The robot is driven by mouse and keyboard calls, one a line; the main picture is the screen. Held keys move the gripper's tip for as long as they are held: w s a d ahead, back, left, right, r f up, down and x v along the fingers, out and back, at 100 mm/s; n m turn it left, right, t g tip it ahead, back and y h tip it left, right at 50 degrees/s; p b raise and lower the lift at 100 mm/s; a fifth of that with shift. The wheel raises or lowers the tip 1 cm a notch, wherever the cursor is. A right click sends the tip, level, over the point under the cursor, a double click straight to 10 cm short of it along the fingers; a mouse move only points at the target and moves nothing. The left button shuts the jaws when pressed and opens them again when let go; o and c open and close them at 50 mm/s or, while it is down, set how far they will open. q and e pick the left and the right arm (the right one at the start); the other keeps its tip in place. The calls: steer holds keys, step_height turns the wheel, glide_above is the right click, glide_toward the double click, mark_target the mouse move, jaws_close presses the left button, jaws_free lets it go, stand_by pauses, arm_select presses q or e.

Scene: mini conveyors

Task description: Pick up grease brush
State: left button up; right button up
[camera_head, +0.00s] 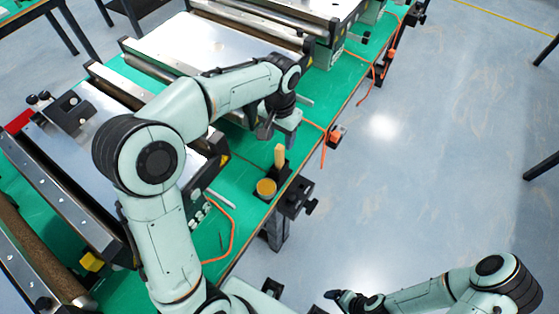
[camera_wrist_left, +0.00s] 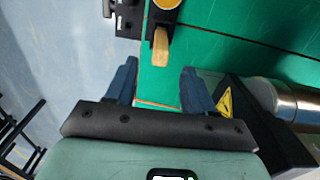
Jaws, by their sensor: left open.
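The grease brush (camera_head: 279,156) has a pale wooden handle and a dark lower part, and it is near the front edge of the green table. It also shows in the left wrist view (camera_wrist_left: 160,48), at the top, handle toward me. My left gripper (camera_head: 280,134) is open and empty, just behind the brush in the head view. In the left wrist view its two fingers (camera_wrist_left: 158,75) are apart, and the handle lies beyond the tips, between them in line. My right gripper (camera_head: 345,299) is low at the right, away from the table; its jaws are unclear.
A round yellow tin (camera_head: 266,188) stands close to the brush. A black clamp (camera_head: 296,198) sits on the table edge. Mini conveyors (camera_head: 172,47) fill the table behind. Orange cables (camera_head: 232,228) lie along the front.

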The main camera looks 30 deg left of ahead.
mark_target(280, 147)
arm_select(q)
steer(key=shift+f, duration=3.55)
jaws_close()
